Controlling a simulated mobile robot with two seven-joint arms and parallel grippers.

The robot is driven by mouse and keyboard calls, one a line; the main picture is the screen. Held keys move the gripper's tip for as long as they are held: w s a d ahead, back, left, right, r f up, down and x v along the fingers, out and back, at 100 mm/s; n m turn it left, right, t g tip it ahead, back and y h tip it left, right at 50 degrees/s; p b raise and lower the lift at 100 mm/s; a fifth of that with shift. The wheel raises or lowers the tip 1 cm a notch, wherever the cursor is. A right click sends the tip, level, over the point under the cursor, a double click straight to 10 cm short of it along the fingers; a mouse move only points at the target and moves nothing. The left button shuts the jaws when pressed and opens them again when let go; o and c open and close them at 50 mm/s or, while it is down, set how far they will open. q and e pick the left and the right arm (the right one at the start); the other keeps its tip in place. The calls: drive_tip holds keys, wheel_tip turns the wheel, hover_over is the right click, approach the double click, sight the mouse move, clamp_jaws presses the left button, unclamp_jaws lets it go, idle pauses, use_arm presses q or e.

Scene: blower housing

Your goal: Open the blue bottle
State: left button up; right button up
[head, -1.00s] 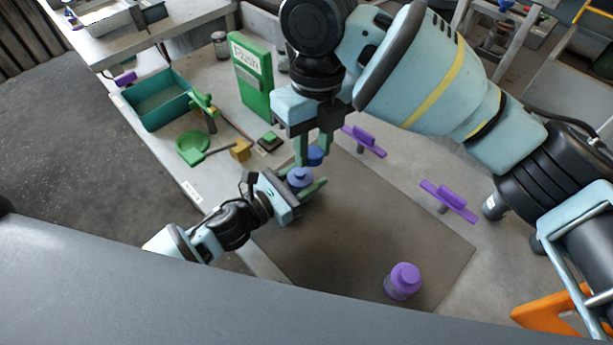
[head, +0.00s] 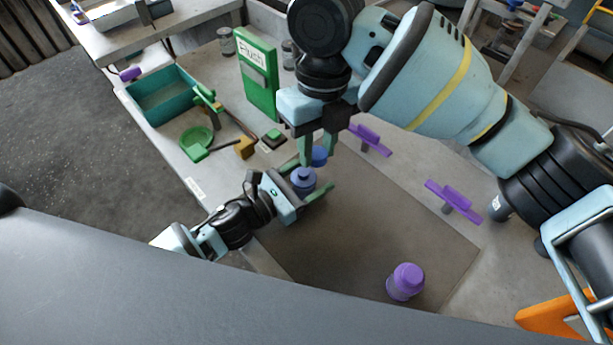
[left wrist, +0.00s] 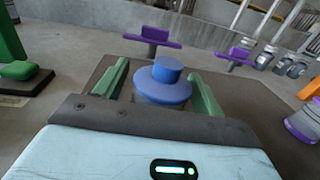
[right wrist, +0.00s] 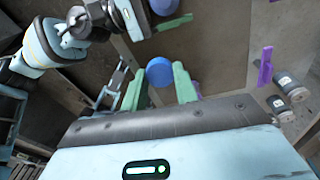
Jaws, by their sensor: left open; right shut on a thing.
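The blue bottle (head: 303,181) stands upright near the left edge of the dark mat. In the left wrist view its broad blue shoulder and narrower blue top (left wrist: 164,80) show. My left gripper (head: 307,183) is open, with its green fingers on either side of the bottle and gaps beside it in the left wrist view. My right gripper (head: 318,150) points down and is shut on a round blue cap (head: 319,157), apart from the bottle. In the right wrist view the cap (right wrist: 159,72) sits between the fingertips, and part of the bottle (right wrist: 163,6) shows beyond it.
A purple bottle (head: 406,282) stands on the mat's near right part (head: 350,250). Two purple-handled fixtures (head: 370,139) (head: 452,200) stand beyond the mat. A teal bin (head: 162,98), a green dish (head: 196,141) and a green box (head: 258,78) are at the left. The mat's middle is clear.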

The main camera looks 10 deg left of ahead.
sight(318, 151)
use_arm(q)
drive_tip(key=shift+r, duration=0.2)
use_arm(e)
drive_tip(key=shift+r, duration=0.25)
use_arm(q)
drive_tip(key=b+v, duration=0.1)
drive_tip(key=v, duration=0.9)
drive_tip(key=shift+s+a+f+b, duration=0.2)
drive_tip(key=shift+s+b, duration=0.1)
use_arm(e)
drive_tip(key=shift+g, duration=0.3)
wheel_tip(318, 151, down, 4)
use_arm(q)
drive_tip(key=shift+s+a+r, duration=0.15)
drive_tip(key=shift+s+a, duration=0.3)
drive_tip(key=shift+s, duration=0.05)
use_arm(e)
drive_tip(key=shift+f, duration=0.2)
